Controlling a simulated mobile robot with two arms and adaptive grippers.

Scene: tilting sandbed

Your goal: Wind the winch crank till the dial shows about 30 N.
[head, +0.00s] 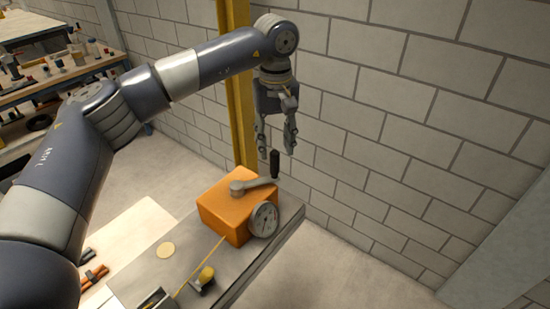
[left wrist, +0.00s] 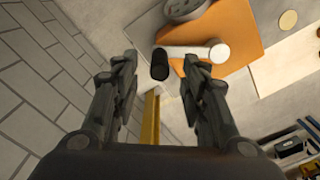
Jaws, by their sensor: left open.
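The orange winch box (head: 222,212) stands on the grey bench. Its grey crank arm (head: 255,185) lies across the top and ends in an upright black handle (head: 275,163). The round dial (head: 263,220) is on the box's front; its reading is too small to tell. My left gripper (head: 275,150) is open, pointing down just above the black handle, apart from it. In the left wrist view the black handle (left wrist: 160,64) shows between and beyond the open fingers, with the crank arm (left wrist: 195,54) to its right and part of the dial (left wrist: 183,8) above. My right gripper is not in view.
A yellow post (head: 240,100) and a block wall (head: 360,130) stand behind. A cluttered shelf (head: 65,75) is at the upper left.

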